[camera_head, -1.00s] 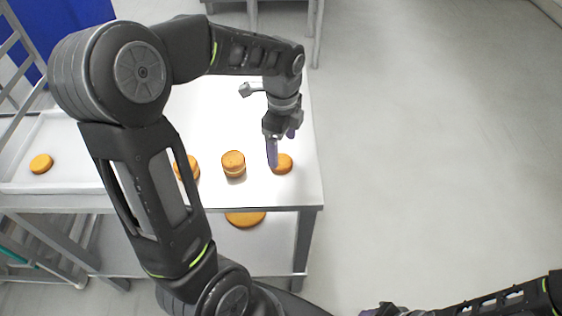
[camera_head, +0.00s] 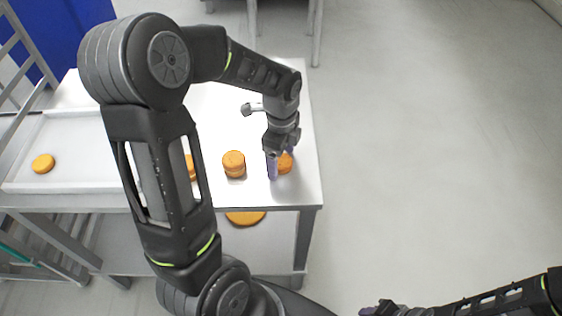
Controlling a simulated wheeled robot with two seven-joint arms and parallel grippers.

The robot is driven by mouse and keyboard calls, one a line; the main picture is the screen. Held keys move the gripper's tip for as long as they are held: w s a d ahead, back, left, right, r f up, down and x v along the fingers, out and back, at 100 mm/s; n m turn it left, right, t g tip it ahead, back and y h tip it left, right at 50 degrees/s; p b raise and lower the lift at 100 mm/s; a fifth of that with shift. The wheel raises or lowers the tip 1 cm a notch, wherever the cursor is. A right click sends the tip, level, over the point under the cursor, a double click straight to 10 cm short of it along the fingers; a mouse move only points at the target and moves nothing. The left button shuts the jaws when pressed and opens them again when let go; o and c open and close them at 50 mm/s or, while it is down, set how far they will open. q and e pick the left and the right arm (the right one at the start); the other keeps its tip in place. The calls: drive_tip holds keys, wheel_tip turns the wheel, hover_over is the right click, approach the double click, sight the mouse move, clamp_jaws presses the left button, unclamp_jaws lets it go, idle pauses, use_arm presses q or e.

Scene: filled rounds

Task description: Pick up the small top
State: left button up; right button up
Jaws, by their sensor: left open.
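Small round orange-brown pieces are on the white table (camera_head: 222,108). One small round (camera_head: 285,163) lies near the table's right edge, partly hidden by my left gripper. My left gripper (camera_head: 281,166) is open, pointing down, with its purple fingers at either side of this round; I cannot tell whether they touch it. A stack of rounds (camera_head: 234,163) stands to its left. Another round (camera_head: 192,167) is mostly hidden behind my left arm. My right gripper (camera_head: 372,309) is at the bottom edge, and its jaw state is unclear.
A white tray (camera_head: 20,187) at the left holds one round (camera_head: 43,163). A larger orange round (camera_head: 245,217) lies on the lower shelf (camera_head: 262,245). A metal rack stands at the far left. The floor to the right is clear.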

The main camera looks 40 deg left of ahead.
sight(281, 160)
use_arm(q)
drive_tip(key=shift+c, duration=0.4)
drive_tip(key=c, duration=0.9)
wheel_tip(281, 160, up, 10)
drive_tip(key=shift+b, duration=0.5)
